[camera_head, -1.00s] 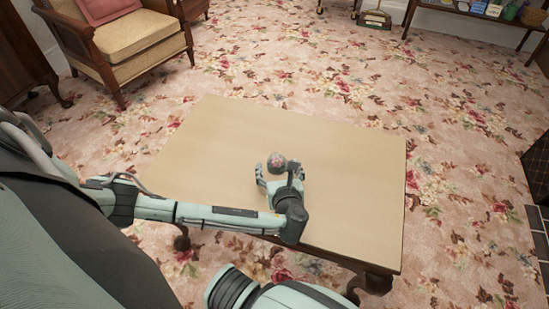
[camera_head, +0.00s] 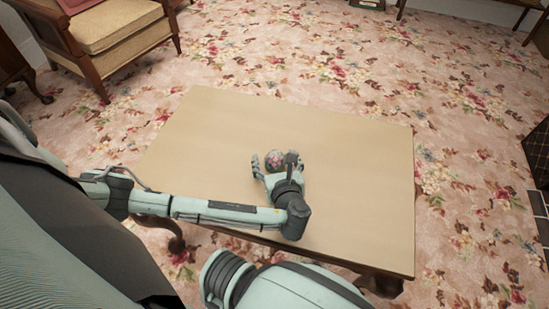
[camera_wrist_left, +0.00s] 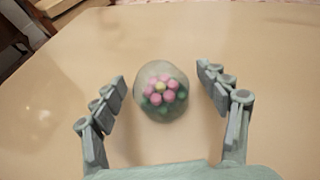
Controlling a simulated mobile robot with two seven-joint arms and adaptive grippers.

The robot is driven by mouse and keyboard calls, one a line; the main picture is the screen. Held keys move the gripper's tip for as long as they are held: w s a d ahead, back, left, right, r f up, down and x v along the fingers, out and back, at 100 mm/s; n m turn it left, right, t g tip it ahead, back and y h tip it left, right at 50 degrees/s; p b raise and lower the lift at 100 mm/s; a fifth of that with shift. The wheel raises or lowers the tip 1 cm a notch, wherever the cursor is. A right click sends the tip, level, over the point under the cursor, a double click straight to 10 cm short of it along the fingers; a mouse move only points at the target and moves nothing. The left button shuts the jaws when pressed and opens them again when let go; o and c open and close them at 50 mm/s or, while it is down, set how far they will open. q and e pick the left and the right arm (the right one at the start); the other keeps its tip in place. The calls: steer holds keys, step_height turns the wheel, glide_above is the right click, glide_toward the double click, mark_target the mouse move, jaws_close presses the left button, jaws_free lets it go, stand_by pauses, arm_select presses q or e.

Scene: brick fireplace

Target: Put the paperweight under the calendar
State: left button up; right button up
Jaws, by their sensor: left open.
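The paperweight (camera_head: 274,159) is a round, glassy ball with pink flowers and green leaves inside. It rests on the wooden table (camera_head: 350,180). My left gripper (camera_head: 273,160) is open low over the table, with one finger on each side of the paperweight. In the left wrist view the paperweight (camera_wrist_left: 161,91) lies between the fingertips of the left gripper (camera_wrist_left: 162,75), with a gap on both sides. No calendar shows in any view. My right gripper is not in view.
The rest of the tabletop is bare. A wooden armchair (camera_head: 105,30) with a tan cushion stands at the upper left. Flowered carpet (camera_head: 320,60) surrounds the table, with open floor beyond it. A dark piece (camera_head: 537,155) stands at the right edge.

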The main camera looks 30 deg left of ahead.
arm_select(q)
steer(key=c, duration=1.7)
steer(key=shift+o, duration=0.2)
steer(key=shift+r, duration=0.15)
